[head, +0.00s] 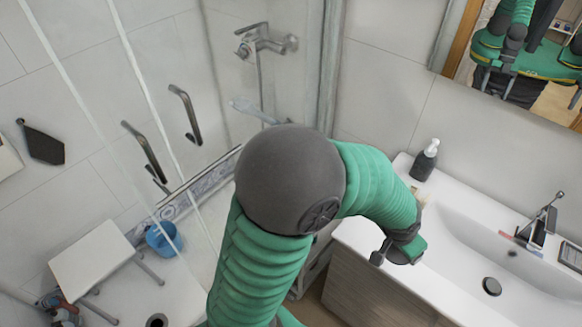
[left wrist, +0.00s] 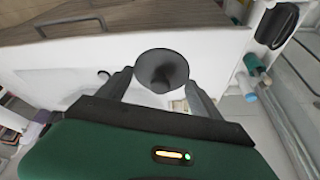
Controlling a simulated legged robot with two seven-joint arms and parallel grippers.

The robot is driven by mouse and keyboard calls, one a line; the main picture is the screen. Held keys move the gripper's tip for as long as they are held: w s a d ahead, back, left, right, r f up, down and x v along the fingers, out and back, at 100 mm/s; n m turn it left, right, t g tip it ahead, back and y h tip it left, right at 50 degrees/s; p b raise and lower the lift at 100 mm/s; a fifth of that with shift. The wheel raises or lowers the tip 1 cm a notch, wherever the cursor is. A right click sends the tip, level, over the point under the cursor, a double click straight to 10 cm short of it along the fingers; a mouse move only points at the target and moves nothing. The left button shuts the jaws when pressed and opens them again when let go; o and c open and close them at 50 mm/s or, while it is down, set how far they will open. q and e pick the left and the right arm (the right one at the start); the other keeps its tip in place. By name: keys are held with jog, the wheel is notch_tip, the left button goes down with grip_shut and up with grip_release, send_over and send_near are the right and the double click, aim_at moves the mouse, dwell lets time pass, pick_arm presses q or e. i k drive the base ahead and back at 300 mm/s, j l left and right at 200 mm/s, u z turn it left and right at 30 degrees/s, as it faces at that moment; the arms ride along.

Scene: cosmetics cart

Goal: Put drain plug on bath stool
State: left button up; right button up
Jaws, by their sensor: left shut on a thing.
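The drain plug (left wrist: 161,66) is a dark grey round disc with a stem. In the left wrist view it sits between the two fingers of my left gripper (left wrist: 160,79), which is shut on it. In the head view my left gripper (head: 388,257) is at the front edge of the sink counter, with a small dark round end, likely the plug, at its tip. The bath stool (head: 95,260) has a bare white seat and grey legs and stands at the lower left, well away from the gripper. My right gripper is not in view.
The white sink (head: 465,235) with a soap bottle (head: 425,160) and faucet (head: 540,225) is on the right. A glass panel with grab bars (head: 147,150) and a blue bucket (head: 163,238) are on the left. My green arm blocks the middle.

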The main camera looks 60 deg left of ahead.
aim_at(98, 269)
jog(key=k+u, duration=0.15)
jog(key=u, duration=0.25)
jog(key=k+u, duration=0.15)
jog(key=u, duration=0.25)
jog(key=k+j+u, duration=0.1)
jog(key=u, duration=0.3)
jog(key=k+j+u, duration=0.1)
jog(key=u, duration=0.3)
jog(key=i+j+u, duration=0.1)
jog(key=u, duration=0.4)
jog(key=i+j+u, duration=0.15)
jog(key=u, duration=0.35)
jog(key=i+j+u, duration=0.15)
jog(key=u, duration=0.35)
jog(key=i+u, duration=0.2)
jog(key=u, duration=0.3)
jog(key=i, duration=0.1)
